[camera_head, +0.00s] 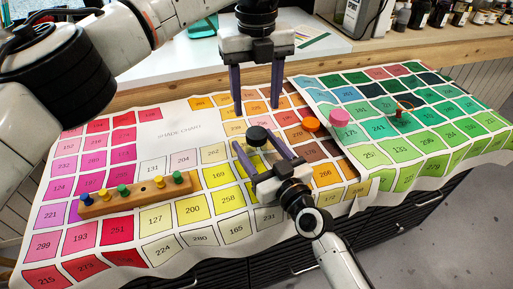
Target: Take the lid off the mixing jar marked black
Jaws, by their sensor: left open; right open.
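A small jar with a black lid (258,134) stands on the shade chart near the middle of the table. The lid appears to sit on top; the jar's body is mostly hidden by my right gripper. My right gripper (254,142) is open, with its purple fingers pointing away on either side of the jar; I cannot tell whether they touch it. My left gripper (256,106) is open and empty, pointing down just behind and above the black lid.
An orange lid (310,124) and a pink lid (340,117) are to the right. A wooden block (150,195) with several coloured pegs lies at left. A small dark red object (403,110) stands on the green squares. Several bottles (440,14) line the back shelf.

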